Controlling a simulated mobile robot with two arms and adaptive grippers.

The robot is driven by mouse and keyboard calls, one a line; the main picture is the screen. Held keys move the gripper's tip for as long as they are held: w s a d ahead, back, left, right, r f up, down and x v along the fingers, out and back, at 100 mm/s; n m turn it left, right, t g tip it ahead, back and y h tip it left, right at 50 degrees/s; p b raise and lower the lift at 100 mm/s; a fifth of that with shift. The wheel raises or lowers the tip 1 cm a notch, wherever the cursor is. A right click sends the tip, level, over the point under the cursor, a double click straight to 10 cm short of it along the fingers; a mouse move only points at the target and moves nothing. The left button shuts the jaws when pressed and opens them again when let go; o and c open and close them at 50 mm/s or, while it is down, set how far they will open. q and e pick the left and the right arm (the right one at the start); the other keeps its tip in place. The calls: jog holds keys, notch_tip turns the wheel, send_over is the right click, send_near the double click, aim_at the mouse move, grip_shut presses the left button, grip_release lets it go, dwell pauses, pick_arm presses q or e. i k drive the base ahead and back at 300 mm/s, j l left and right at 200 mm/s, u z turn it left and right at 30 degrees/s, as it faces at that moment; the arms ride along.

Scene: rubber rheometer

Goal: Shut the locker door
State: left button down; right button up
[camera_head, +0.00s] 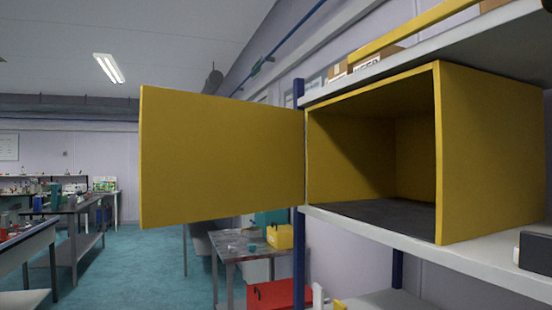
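A yellow locker (490,150) sits on a grey shelf at the right of the head view. Its front is open and I see a dark floor inside; no object shows in it. The yellow locker door (222,160) stands wide open. It swings out to the left from the locker's left edge, past the blue shelf post. Neither of my grippers shows in the head view.
The grey shelf board (400,241) carries the locker; a dark box (535,252) stands at its right end. A metal table (240,246) with a yellow bin (280,236) and a red box (277,294) are below the door. Open floor (140,262) lies to the left.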

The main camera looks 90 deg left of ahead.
aim_at(202, 158)
jog(key=k+j+u, duration=0.35)
jog(key=j, duration=0.45)
jog(key=j+u, duration=0.35)
jog(key=j, duration=0.4)
jog(key=j+u, duration=0.35)
jog(key=j, duration=1.15)
